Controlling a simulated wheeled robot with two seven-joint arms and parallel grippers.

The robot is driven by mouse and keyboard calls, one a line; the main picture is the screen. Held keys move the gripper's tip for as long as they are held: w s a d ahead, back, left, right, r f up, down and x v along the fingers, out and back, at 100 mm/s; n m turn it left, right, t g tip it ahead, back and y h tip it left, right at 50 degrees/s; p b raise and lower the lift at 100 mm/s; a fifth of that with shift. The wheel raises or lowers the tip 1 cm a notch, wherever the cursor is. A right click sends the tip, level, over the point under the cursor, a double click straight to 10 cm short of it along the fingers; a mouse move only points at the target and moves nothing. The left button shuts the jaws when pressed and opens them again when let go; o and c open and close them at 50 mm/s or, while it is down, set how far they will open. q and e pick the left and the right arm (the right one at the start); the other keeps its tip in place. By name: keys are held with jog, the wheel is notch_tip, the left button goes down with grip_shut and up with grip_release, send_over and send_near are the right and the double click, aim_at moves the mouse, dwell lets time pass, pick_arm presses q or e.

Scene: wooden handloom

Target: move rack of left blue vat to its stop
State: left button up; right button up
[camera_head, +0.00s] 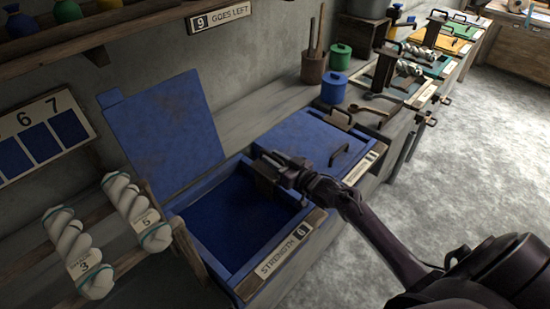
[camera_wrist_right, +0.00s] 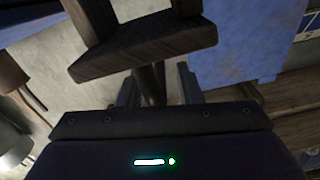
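The left blue vat (camera_head: 223,271) stands open, its blue lid (camera_head: 165,130) tilted up behind it. Dark blue dye shows inside. A dark wooden rack piece (camera_head: 266,182) is at the vat's right side, largely hidden by my right gripper (camera_head: 278,166). In the right wrist view a dark wooden frame (camera_wrist_right: 145,50) has a narrow post that passes between the fingers of my right gripper (camera_wrist_right: 157,88). The fingers stand apart, with a gap visible beside the post. Whether one finger touches it is unclear. My left gripper is out of view.
A second blue vat with a shut lid (camera_head: 310,140) adjoins on the right. Skeins (camera_head: 75,250) hang on wooden pegs at the lower left. Blue jars (camera_head: 334,88) and a wooden spoon (camera_head: 368,110) stand or lie behind. The floor (camera_head: 470,140) is clear on the right.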

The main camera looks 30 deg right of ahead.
jog(key=shift+r, duration=0.1)
jog(key=v, duration=0.7)
jog(key=shift+s+d, duration=0.15)
jog(key=shift+s, duration=0.2)
